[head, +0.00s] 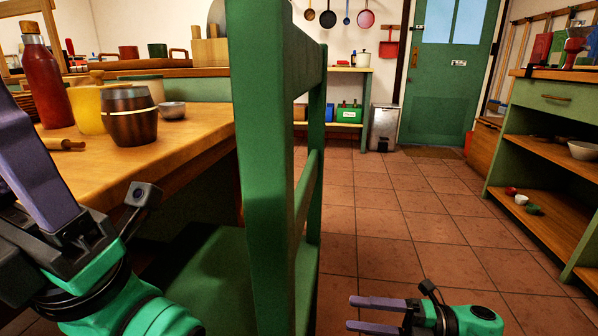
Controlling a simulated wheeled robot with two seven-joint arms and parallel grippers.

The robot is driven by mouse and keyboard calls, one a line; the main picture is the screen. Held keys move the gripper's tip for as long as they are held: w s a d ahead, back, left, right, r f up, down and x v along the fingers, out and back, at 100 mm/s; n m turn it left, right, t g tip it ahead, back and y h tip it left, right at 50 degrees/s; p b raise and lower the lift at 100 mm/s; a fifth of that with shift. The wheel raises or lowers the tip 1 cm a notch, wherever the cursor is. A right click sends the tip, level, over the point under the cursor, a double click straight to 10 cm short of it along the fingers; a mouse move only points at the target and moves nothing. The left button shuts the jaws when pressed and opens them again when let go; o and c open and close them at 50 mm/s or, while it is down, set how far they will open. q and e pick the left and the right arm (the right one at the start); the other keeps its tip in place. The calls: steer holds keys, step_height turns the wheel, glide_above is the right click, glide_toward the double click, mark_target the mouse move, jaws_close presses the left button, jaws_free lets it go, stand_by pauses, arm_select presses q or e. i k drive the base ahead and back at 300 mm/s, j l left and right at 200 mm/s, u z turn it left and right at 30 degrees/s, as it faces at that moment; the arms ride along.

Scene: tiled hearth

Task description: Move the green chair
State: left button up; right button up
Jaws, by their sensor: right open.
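The green chair (268,150) stands close in the middle, its tall back post and rails upright. Its seat (205,262) reaches left under the table edge, and its legs are mostly hidden. My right gripper (372,314) is low, right of the chair back, with two purple fingers pointing left. It is open and empty, and appears apart from the chair. My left gripper (25,160) is at the left edge, in front of the table and left of the chair back. One purple finger shows clearly; its jaw opening cannot be made out.
A wooden table (190,137) at left holds a red bottle (44,80), a yellow pot (88,110) and a brown barrel-shaped pot (130,118). Open tiled floor (385,205) lies right of the chair. A green shelf unit (545,185) stands at right, a door (448,100) behind.

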mark_target(260, 278)
steer(key=k, duration=0.95)
